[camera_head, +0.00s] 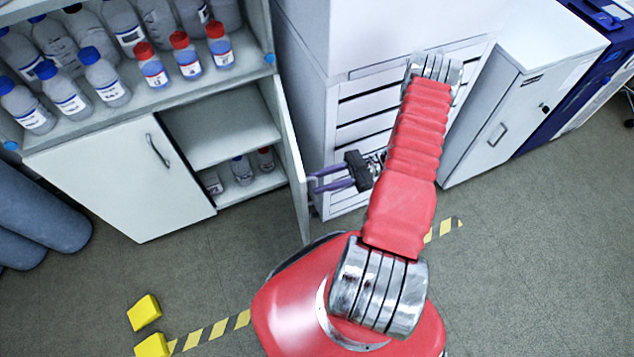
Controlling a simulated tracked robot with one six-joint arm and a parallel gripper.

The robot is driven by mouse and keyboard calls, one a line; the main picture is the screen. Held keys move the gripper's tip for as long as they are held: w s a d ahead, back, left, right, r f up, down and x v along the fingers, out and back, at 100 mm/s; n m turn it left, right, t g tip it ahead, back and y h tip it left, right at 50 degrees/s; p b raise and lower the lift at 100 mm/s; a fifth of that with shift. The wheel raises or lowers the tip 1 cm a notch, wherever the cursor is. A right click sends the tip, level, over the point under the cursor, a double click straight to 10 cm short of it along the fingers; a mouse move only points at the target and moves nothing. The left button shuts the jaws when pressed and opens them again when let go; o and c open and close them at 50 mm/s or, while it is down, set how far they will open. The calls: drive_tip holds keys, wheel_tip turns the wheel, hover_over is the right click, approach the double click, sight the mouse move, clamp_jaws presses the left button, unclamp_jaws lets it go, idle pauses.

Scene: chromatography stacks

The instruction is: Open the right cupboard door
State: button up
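The cupboard's right door (293,165) stands swung wide open and is seen nearly edge-on, to the right of the open compartment. Its outer face, with any handle on it, is hidden from this view. My gripper (313,183) is on the outer side of this door, with two purple fingers pointing left towards it. A gap shows between the fingers, and nothing is visible between them. I cannot tell whether the tips touch the door. The left door (125,178) is shut and has a curved metal handle (158,150).
Bottles stand on the upper shelf (140,100) and inside the open compartment (225,192). A white drawer unit (365,110) stands close behind my gripper. A white cabinet (515,110) is at the right.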

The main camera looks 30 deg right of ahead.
drive_tip(key=v, duration=1.3)
drive_tip(key=shift+d, duration=0.35)
drive_tip(key=shift+s+f, duration=0.1)
drive_tip(key=shift+s, duration=0.05)
drive_tip(key=shift+c, duration=0.3)
